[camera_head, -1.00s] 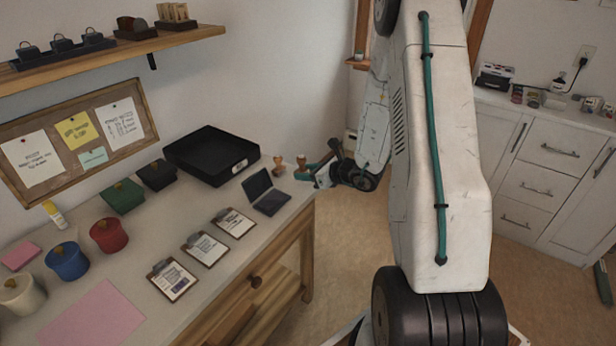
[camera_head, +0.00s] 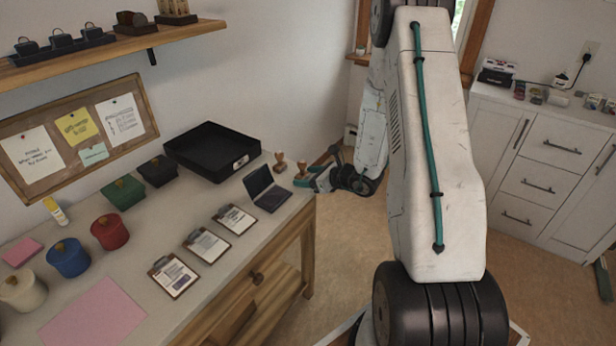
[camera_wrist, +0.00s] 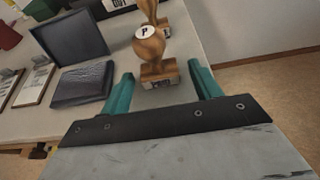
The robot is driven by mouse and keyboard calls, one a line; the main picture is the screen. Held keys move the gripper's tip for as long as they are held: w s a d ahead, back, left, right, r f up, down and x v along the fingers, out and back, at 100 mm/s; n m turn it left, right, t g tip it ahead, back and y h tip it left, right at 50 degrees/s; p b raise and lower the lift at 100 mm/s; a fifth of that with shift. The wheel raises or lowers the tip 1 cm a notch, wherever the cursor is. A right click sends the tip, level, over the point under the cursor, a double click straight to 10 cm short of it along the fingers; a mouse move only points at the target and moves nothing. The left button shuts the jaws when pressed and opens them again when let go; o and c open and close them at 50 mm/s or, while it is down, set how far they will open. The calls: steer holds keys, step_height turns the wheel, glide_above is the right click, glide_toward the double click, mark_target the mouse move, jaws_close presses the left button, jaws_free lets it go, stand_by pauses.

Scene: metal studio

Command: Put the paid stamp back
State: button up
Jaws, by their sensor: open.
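A wooden-handled stamp (camera_wrist: 152,55) with a white cap marked "P" stands upright on the table between the two teal fingers of my gripper (camera_wrist: 163,88) in the wrist view. The fingers are open, one on each side of it and apart from it. In the head view the stamp (camera_head: 301,168) is at the table's far right end, with my gripper (camera_head: 322,172) reaching it from the right. A second wooden stamp (camera_head: 280,162) stands just behind it, and its lower handle shows at the top of the wrist view (camera_wrist: 148,10).
An open dark ink pad case (camera_head: 266,188) lies left of the stamps. A black tray (camera_head: 212,152) stands against the wall. Several clipboards (camera_head: 207,245) lie along the front edge. Several lidded pots (camera_head: 109,232) are at left. A wooden shelf (camera_head: 110,48) hangs above.

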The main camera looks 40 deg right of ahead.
steer(key=shift+s+d+r, duration=0.1)
steer(key=shift+s+r, duration=0.1)
steer(key=v, duration=1.1)
steer(key=s+a+r+n+g+y, duration=0.3)
steer(key=a+r+n+g, duration=0.2)
steer(key=a+r+n, duration=0.5)
steer(key=s+a+r+n+g+y, duration=0.35)
steer(key=a+r+n, duration=0.4)
steer(key=a, duration=0.45)
steer(key=s+r+n+g+h, duration=0.1)
steer(key=s+r+n+h, duration=0.2)
steer(key=s+n+h, duration=0.2)
steer(key=s+r+n+g+h, duration=0.2)
steer(key=s+r+n+h, duration=0.2)
steer(key=s+n, duration=0.5)
steer(key=s+h, duration=0.2)
steer(key=s, duration=0.1)
steer(key=shift+s+a+r, duration=0.25)
steer(key=shift+a, duration=0.05)
steer(key=shift+n, duration=0.25)
